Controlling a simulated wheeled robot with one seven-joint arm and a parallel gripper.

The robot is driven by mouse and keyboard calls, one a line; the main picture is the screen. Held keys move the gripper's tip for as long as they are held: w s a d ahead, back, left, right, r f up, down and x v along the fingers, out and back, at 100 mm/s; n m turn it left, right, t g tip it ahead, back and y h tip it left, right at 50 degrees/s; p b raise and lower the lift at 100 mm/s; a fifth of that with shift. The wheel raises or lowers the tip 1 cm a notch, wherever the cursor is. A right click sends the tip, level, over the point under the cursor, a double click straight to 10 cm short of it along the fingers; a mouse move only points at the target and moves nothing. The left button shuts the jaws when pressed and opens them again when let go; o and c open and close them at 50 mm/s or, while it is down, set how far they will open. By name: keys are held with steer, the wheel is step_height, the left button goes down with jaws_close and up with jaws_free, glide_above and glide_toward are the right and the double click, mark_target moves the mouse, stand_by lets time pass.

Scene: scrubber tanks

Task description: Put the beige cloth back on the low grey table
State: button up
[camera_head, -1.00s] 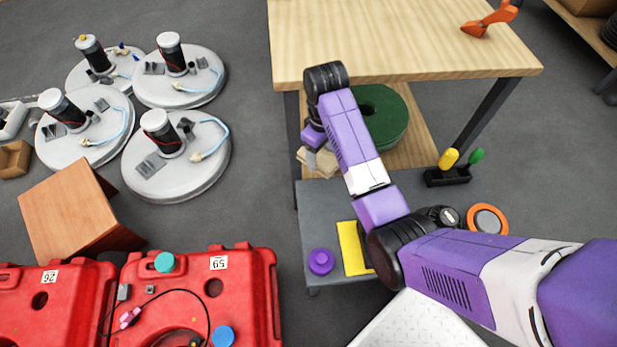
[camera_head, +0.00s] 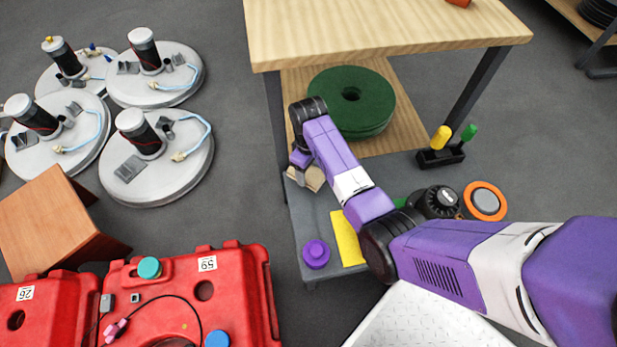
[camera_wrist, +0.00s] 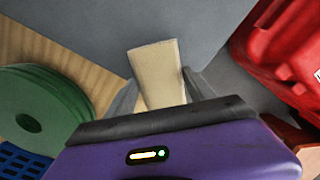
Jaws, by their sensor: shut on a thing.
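The beige cloth (camera_wrist: 160,75) is between the fingers of my gripper (camera_wrist: 158,92) in the wrist view, and the gripper is shut on it. In the head view the cloth (camera_head: 312,178) shows just below my gripper (camera_head: 298,172), partly hidden by it. The low grey table (camera_head: 307,232) lies below and to the right of the cloth, with the cloth over or near its far left part. I cannot tell whether the cloth touches the tabletop. In the wrist view the grey table (camera_wrist: 95,25) fills the top.
A purple round thing (camera_head: 316,254) and a yellow cloth (camera_head: 346,238) lie on the grey table. Green pads (camera_head: 350,100) sit on the wooden bench's lower shelf; the wooden top (camera_head: 390,40) overhangs. Red tanks (camera_head: 245,285) stand to the left. A black holder (camera_head: 440,158) stands right.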

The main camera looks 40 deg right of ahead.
mark_target(309, 172)
steer(key=shift+f+b, duration=0.7)
steer(key=shift+f, duration=1.2)
steer(key=shift+f, duration=0.2)
steer(key=o, duration=1.3)
step_height(309, 172, up, 12)
steer(key=p, duration=0.4)
steer(key=shift+r+p, duration=0.2)
steer(key=shift+p, duration=0.1)
steer(key=shift+s, duration=0.1)
